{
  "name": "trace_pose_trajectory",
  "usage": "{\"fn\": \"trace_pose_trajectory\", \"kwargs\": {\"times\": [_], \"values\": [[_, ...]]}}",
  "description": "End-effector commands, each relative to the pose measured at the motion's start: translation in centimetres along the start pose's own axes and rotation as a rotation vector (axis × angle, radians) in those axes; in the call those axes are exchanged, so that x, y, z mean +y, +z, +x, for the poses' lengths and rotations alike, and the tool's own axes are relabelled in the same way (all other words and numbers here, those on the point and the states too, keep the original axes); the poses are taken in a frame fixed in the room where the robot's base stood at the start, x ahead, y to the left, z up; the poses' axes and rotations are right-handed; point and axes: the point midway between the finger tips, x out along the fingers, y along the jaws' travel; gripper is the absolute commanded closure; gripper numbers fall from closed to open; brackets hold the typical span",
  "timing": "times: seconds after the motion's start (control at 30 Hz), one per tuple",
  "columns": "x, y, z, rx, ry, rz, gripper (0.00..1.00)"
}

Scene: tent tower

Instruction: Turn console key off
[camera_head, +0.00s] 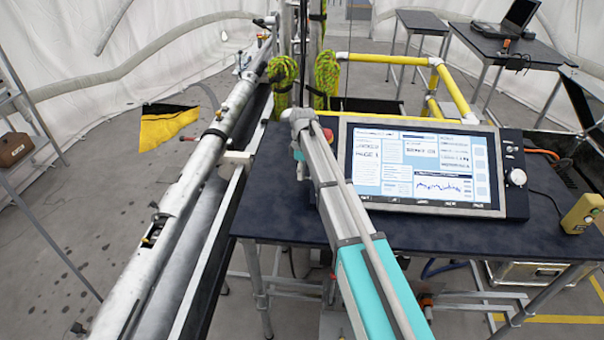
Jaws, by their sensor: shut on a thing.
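The console (513,150) stands on a dark-topped table, with a large lit screen (423,167) showing windows and a graph. Its black right-hand panel carries a round pale knob (517,177) and small controls. I cannot make out a key on it. A small red part (328,134) shows just left of the screen, beside my arm; it is partly hidden. My arm runs up from the bottom, left of the screen, to a grey joint near the table's back left. My gripper is not visible, and what it holds cannot be seen.
A long metal tube (190,185) on a rail runs along the table's left side. Yellow pipes (392,59) stand behind the console. A yellow box (582,214) is at the right. The dark tabletop (460,236) is clear in front of the screen.

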Motion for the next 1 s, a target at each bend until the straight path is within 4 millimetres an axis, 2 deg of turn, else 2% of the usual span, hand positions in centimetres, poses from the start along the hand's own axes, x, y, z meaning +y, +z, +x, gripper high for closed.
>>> {"fn": "trace_pose_trajectory", "kwargs": {"times": [0.07,0.1,0.27,0.73,1.0], "values": [[-0.07,0.02,0.04,0.0,0.0,0.0,1.0],[-0.08,0.02,0.04,0.0,0.0,0.001,0.58],[-0.06,0.01,0.03,0.0,0.0,0.0,0.3],[-0.09,0.0,0.01,0.001,0.009,0.0,0.3],[-0.43,0.09,0.04,0.011,0.078,0.0,0.3]]}}
